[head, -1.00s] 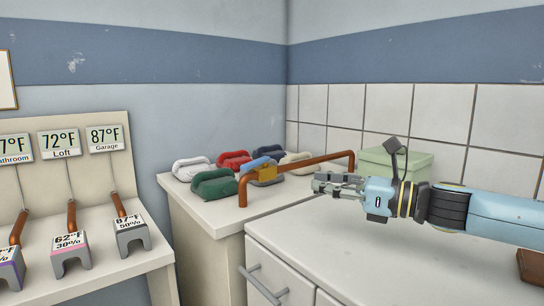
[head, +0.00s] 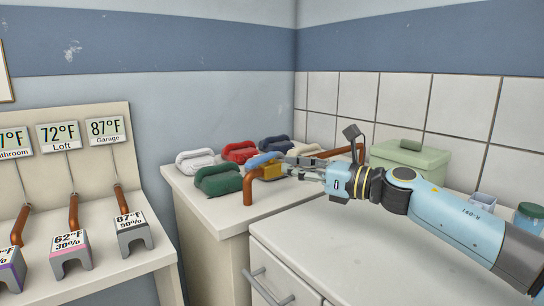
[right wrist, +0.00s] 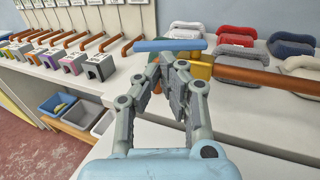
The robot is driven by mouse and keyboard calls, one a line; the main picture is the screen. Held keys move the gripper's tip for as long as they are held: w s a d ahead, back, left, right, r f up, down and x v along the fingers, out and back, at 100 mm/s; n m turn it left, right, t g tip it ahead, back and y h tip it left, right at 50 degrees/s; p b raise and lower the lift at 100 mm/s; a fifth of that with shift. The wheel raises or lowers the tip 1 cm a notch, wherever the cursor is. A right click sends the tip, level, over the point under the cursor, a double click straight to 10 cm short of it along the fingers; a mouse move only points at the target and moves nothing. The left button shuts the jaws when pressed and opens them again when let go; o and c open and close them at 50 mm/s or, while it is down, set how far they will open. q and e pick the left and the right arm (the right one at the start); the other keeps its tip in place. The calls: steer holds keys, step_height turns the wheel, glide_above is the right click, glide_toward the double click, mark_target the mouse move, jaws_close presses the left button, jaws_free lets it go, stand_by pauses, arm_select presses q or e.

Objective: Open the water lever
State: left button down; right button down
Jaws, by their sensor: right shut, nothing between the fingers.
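The water lever (head: 263,159) is a blue bar on a yellow valve body (head: 273,171), on a copper pipe (head: 248,189) that arches over the counter. In the right wrist view the blue lever (right wrist: 165,45) lies crosswise just beyond my fingertips, and the yellow valve (right wrist: 203,69) shows beside the right finger. My right gripper (head: 291,167) is shut and empty beside the valve. In the right wrist view its fingertips (right wrist: 170,65) are close below the lever; I cannot tell whether they touch it. My left gripper is not in view.
Several coloured blocks with handles, including a green one (head: 217,181), stand behind and beside the pipe. A green lidded box (head: 410,157) stands at the back right. The white counter (head: 300,225) in front of the arm is clear. Temperature signs and small pipes line the left.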

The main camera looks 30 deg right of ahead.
mark_target(259, 164)
steer(key=p+x, duration=0.1)
steer(key=x, duration=0.3)
steer(key=shift+w+a, duration=0.1)
steer(key=shift+w, duration=0.1)
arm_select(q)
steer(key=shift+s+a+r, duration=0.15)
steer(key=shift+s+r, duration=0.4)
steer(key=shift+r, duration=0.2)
arm_select(e)
steer(key=shift+w+a, duration=0.25)
steer(key=shift+w, duration=0.2)
